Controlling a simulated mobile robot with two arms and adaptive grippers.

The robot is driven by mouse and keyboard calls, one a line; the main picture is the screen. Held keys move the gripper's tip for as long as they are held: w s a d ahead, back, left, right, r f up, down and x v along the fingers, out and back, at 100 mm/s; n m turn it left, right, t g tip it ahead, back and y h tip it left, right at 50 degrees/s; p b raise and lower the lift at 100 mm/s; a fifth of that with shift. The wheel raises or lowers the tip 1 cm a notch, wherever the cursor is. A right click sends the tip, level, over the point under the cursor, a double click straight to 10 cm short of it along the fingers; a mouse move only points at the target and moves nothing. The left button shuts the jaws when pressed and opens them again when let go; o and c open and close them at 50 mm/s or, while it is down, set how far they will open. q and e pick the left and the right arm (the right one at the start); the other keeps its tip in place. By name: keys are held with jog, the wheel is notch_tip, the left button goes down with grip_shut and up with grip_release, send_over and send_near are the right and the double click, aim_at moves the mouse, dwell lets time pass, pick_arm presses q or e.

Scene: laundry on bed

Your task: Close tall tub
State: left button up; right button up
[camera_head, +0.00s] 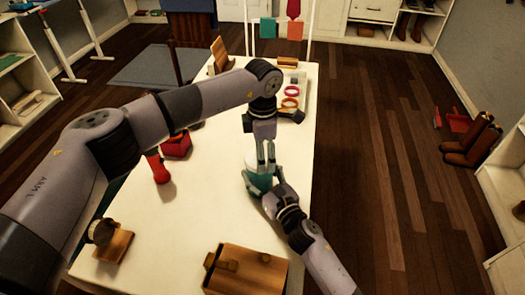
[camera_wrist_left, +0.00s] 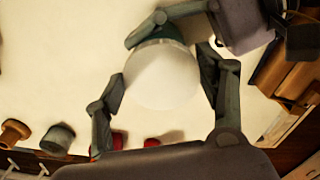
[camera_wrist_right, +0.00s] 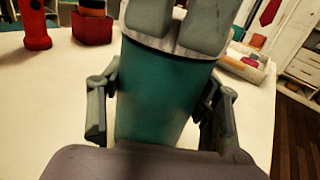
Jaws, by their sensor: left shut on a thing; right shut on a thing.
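The tall tub (camera_head: 261,183) is a teal cylinder standing upright on the white table, partly hidden by my grippers in the head view. In the right wrist view the teal tub (camera_wrist_right: 160,90) fills the middle, with a pale rim at its top. My right gripper (camera_head: 256,187) is shut around the tub's body from the near right. My left gripper (camera_head: 266,158) points down from above and is shut on the white round lid (camera_wrist_left: 163,76), its fingers on either side. The lid sits over the tub's top; whether it is fully seated cannot be told.
The white table (camera_head: 215,215) has bare room left of the tub. A red bottle (camera_head: 157,168) and red box (camera_head: 177,145) stand at the left. A wooden box (camera_head: 247,270) is at the near edge. A tray with pink rings (camera_head: 291,92) lies behind.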

pick_arm(q)
jog(key=m, duration=0.7)
jog(key=shift+s, duration=0.2)
jog(key=m, duration=0.5)
jog(key=shift+s+a+m, duration=0.1)
jog(key=shift+a+m, duration=0.05)
jog(key=shift+m, duration=0.15)
jog(key=m, duration=0.3)
jog(key=shift+a+m, duration=0.1)
jog(key=shift+m, duration=0.2)
jog(key=m, duration=0.3)
jog(key=shift+a+m, duration=0.15)
jog(key=shift+m, duration=0.25)
jog(key=m, duration=0.7)
jog(key=shift+a, duration=0.15)
jog(key=o, duration=0.8)
jog(key=shift+o, duration=0.2)
